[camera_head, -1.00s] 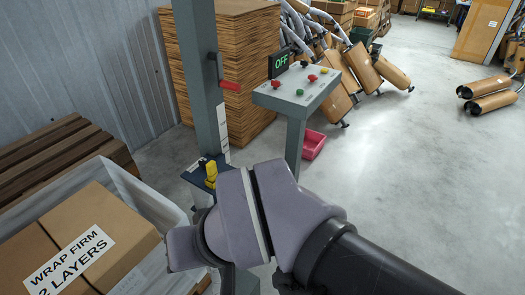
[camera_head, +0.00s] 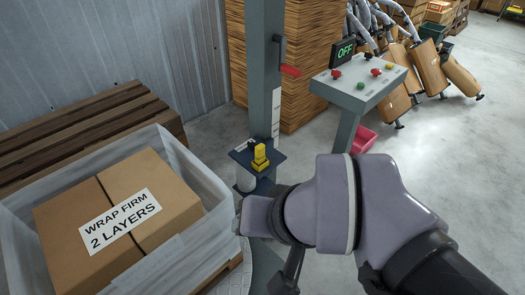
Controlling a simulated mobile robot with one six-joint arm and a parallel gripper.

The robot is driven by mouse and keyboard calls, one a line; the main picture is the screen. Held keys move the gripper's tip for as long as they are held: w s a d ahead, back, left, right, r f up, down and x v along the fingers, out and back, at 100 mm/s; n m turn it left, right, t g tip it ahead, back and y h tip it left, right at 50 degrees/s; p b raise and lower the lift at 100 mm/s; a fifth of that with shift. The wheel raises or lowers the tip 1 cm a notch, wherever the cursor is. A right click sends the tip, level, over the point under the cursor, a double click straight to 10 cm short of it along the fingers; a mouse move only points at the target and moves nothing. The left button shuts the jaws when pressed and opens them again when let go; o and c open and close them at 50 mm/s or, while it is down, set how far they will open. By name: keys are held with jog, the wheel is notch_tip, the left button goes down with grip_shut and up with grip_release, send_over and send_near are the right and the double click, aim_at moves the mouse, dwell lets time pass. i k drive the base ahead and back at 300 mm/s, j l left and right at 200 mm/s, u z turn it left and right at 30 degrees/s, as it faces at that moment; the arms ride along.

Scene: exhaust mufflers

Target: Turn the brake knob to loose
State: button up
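A yellow knob (camera_head: 260,156), which looks like the brake knob, sits on a small dark blue bracket (camera_head: 279,158) low on the grey mast of the wrapping machine. Which setting it points to is not legible from here. The lilac wrist of my arm (camera_head: 322,212) is in front of the bracket, below and to the right of the knob, and looks apart from it. A dark part under the wrist may belong to my gripper, but its fingertips cannot be made out. Under the bracket, a whitish roll (camera_head: 245,180) shows partly.
A box marked "WRAP FIRM 2 LAYERS" (camera_head: 160,182) stands in film at the left. Free floor lies at the right.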

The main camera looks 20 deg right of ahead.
aim_at(251, 145)
jog(key=i+l+u, duration=0.25)
jog(key=l, duration=0.65)
jog(key=i+l+u, duration=0.1)
jog(key=l+u, duration=0.2)
jog(key=l, duration=0.6)
jog(key=l+u, duration=0.25)
jog(key=l, duration=0.7)
jog(key=i+l, duration=0.1)
jog(key=i, duration=0.45)
